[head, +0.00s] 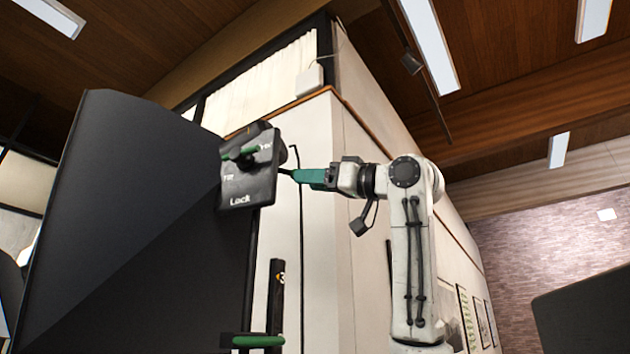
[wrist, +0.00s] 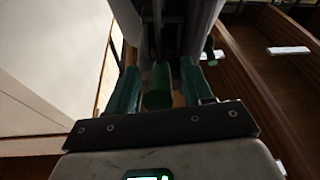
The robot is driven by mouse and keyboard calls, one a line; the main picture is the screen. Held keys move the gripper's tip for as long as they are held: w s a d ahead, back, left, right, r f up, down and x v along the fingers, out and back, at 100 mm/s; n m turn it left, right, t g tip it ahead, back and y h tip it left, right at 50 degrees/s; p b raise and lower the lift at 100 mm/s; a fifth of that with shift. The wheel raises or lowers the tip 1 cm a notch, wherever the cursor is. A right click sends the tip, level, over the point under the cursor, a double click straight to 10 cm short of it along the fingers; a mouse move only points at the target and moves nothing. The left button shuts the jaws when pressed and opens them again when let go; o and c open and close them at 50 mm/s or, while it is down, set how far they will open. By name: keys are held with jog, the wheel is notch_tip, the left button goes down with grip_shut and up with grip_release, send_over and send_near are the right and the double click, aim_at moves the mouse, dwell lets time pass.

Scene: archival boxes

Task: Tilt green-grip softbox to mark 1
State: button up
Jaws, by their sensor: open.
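The softbox (head: 140,200) is a large dark panel filling the left of the head view. A black plate (head: 248,185) lettered "Lock" sits at its right edge, with a green grip (head: 240,152) across its upper part. My gripper (head: 294,174), with teal fingers, reaches in from the right and ends close beside the plate. In the wrist view my gripper (wrist: 160,68) is open, and a green cylinder (wrist: 158,88) shows between the fingers. I cannot tell whether they touch it, or whether it is the plate's grip. I cannot make out mark 1.
A pale wall (head: 310,220) stands behind my arm. A dark panel (head: 585,315) is at the lower right. The space between arm and right-hand panel looks clear.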

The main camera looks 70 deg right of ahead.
jog(key=b+v, duration=0.3)
jog(key=v, duration=0.7)
jog(key=shift+s, duration=0.4)
jog(key=shift+f, duration=0.15)
